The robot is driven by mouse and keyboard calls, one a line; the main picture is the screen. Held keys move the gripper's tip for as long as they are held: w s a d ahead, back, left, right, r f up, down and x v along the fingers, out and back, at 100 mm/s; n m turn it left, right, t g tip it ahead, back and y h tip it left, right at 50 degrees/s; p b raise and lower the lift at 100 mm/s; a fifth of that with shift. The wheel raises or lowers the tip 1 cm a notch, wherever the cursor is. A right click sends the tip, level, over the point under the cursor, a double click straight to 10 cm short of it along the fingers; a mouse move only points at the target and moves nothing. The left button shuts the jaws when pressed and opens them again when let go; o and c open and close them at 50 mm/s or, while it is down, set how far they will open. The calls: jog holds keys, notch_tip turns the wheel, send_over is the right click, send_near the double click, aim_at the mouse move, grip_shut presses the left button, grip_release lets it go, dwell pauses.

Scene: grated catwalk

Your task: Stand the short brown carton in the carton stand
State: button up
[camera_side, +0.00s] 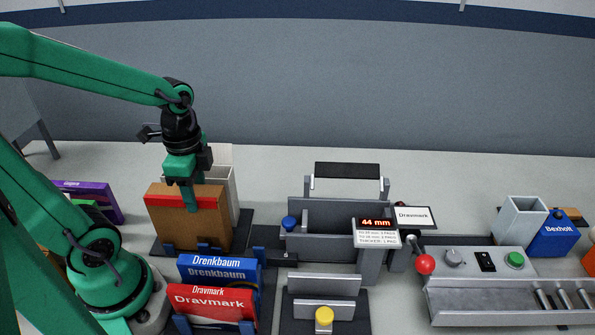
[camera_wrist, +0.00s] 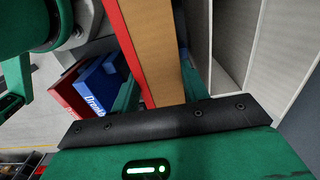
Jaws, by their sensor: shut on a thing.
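The brown carton (camera_side: 183,224) has a red strip along its top edge and stands upright at left centre in the side view. My gripper (camera_side: 188,198) is shut on its upper part from above. In the wrist view the carton (camera_wrist: 160,55) runs up between the green fingers, its red edge to the left. Below the carton is a dark base plate (camera_side: 241,240) with small blue posts at the carton's front foot, which looks like the carton stand. I cannot tell whether the carton's bottom touches the plate.
An open pale bin (camera_side: 232,187) stands close behind the carton. Blue Drenkbaum (camera_side: 218,268) and red Dravmark (camera_side: 210,300) boxes stand in front. A purple box (camera_side: 95,197) is left. A grey device with a 44 mm display (camera_side: 376,223) and a red-knobbed lever (camera_side: 425,264) are right.

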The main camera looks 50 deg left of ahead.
jog(key=shift+f, duration=0.35)
dwell(0.3)
jog(key=o, duration=1.7)
jog(key=shift+r, duration=0.2)
jog(key=shift+r, duration=3.85)
jog(key=n+t, duration=0.1)
jog(key=d+r+n+t, duration=0.1)
jog(key=n, duration=0.1)
jog(key=w+d+n+t, duration=0.1)
jog(key=shift+r+n, duration=0.15)
jog(key=shift+n, duration=0.15)
jog(key=n+t, duration=0.1)
jog(key=d+r+n, duration=0.1)
jog(key=n, duration=0.1)
jog(key=n+t, duration=0.1)
jog(key=shift+w+d+r+t, duration=0.25)
jog(key=shift+d+r+t, duration=0.05)
jog(key=shift+d, duration=0.1)
